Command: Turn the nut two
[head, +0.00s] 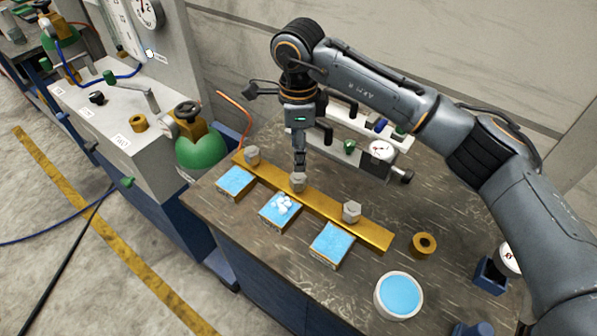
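A brass bar (330,207) lies across the workbench and carries three grey hex nuts. These are the left nut (252,155), the middle nut (298,183) and the right nut (351,212). No numbers are readable on them, so I cannot tell the numbering. My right gripper (300,168) points straight down, with its narrow fingertips at the top of the middle nut. The fingers look close together. I cannot tell whether they touch or grip the nut. My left gripper is not in view.
Three blue-topped blocks, left (235,181), middle (272,214) and right (331,242), stand before the bar; white pieces lie on the middle one. A blue-filled round dish (399,295) and brass ring (423,245) are to the right. A gauge fixture (380,150) stands behind.

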